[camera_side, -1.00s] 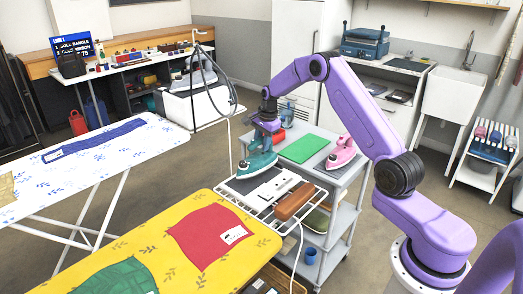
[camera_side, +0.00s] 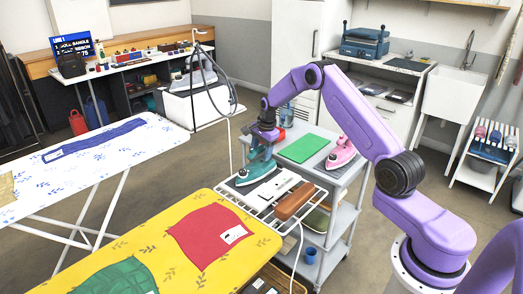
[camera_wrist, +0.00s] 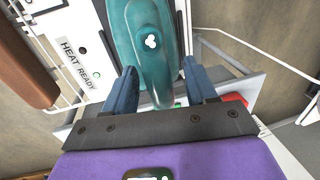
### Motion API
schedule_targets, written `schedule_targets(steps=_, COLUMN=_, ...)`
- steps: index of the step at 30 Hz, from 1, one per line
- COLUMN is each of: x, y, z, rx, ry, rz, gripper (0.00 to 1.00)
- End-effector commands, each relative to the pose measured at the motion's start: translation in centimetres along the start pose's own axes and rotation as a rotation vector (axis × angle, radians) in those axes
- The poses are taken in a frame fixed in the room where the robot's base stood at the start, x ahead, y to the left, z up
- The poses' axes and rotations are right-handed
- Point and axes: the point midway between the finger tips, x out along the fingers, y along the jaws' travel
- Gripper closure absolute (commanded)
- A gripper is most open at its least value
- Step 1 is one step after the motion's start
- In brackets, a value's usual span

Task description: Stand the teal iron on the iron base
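The teal iron (camera_side: 257,167) is between the fingers of my gripper (camera_side: 264,138) in the side view, over the far end of the yellow ironing board. In the wrist view the teal iron (camera_wrist: 148,35) lies between the two blue fingers of my gripper (camera_wrist: 160,80), which appear closed on it. The iron base (camera_side: 280,187), white with a dark pad, sits on the wire rack below and beside the iron. Its white part, labelled HEAT READY, shows left of the iron in the wrist view (camera_wrist: 75,55). Whether the iron touches the base is hidden.
A brown block-like piece (camera_side: 294,201) lies on the wire rack beside the base. A grey trolley (camera_side: 325,178) behind holds a green mat (camera_side: 303,148) and a pink iron (camera_side: 342,153). A white cord hangs near the rack. A red item (camera_wrist: 235,101) shows right of my gripper.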

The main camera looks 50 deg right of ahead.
Motion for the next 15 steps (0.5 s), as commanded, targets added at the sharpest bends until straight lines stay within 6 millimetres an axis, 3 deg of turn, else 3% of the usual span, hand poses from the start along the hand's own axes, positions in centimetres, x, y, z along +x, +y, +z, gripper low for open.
schedule_targets(steps=8, x=-0.4, y=-0.1, z=0.0, rx=0.0, ry=0.0, rz=0.0, gripper=0.44)
schedule_targets(steps=15, x=-3.7, y=-0.1, z=0.0, rx=0.0, ry=0.001, rz=-0.003, gripper=0.44)
